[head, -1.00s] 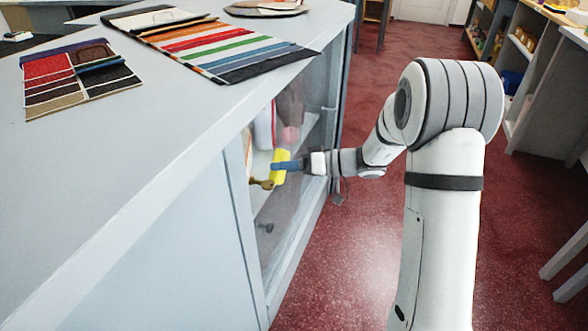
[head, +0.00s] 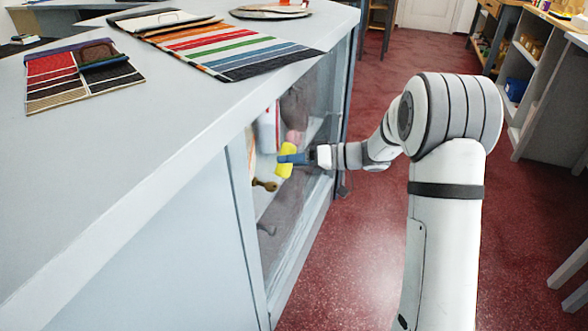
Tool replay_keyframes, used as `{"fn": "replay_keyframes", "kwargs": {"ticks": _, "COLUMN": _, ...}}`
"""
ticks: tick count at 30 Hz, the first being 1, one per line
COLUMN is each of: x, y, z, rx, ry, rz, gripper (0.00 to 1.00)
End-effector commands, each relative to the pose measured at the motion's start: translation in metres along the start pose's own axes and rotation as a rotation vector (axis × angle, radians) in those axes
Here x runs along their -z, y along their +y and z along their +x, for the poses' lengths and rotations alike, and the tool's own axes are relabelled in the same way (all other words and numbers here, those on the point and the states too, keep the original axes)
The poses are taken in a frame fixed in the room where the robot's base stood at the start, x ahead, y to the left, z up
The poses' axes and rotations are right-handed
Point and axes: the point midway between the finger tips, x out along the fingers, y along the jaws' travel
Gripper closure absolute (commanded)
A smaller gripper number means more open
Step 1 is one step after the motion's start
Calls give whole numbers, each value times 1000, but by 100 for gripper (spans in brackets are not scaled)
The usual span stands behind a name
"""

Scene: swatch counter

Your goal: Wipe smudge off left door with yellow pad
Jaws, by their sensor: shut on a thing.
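My gripper (head: 290,159) is shut on the yellow pad (head: 285,161), holding it at the glass front of the counter. The pad looks to be at or very near the pane; I cannot tell for sure whether it touches. The left glass door (head: 268,228) is the nearer part of the glazed side. A brown smudge-like mark or object (head: 264,185) shows just below and left of the pad; I cannot tell whether it is on the glass or behind it.
Fabric swatch cards (head: 85,75) and a striped swatch set (head: 225,50) lie on the grey counter top (head: 130,150). Items stand on a shelf behind the glass. The red floor (head: 365,240) beside the counter is clear. Shelving (head: 540,85) stands at the right.

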Motion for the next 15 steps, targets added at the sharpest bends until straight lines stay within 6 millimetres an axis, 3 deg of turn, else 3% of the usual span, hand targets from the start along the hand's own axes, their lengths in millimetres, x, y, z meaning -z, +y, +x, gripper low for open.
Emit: {"fn": "replay_keyframes", "kwargs": {"ticks": 15, "x": 20, "y": 25, "z": -5, "rx": 0, "ry": 0, "rz": 1, "gripper": 64}}
